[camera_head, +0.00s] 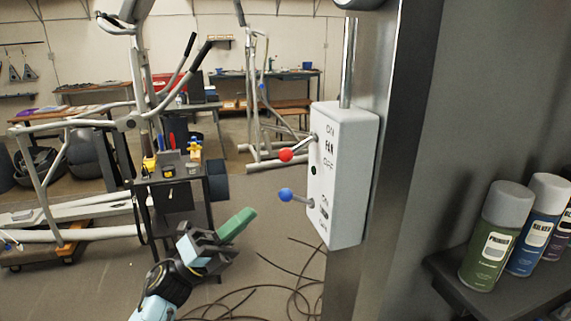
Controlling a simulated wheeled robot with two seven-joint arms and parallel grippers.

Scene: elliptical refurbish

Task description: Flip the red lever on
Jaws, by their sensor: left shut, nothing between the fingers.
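The red lever (286,155) is a red ball on a metal stem on the upper part of a white switch box (345,190). The stem slants down and out to the left from the box. Beside it the box reads ON at the top, FAN, then OFF lower down. A blue-ball lever (285,195) sticks out lower on the same box. My left gripper (248,216) is shut and empty, with green fingers pointing up and right. In the picture it is below and left of both levers, touching neither. My right gripper is not in view.
The box is on a metal post (380,130) with a conduit above. Spray cans (496,235) stand on a dark shelf (505,290) at right. A tool cart (175,195) and an elliptical trainer (130,125) are behind at left. Cables (290,290) lie on the floor.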

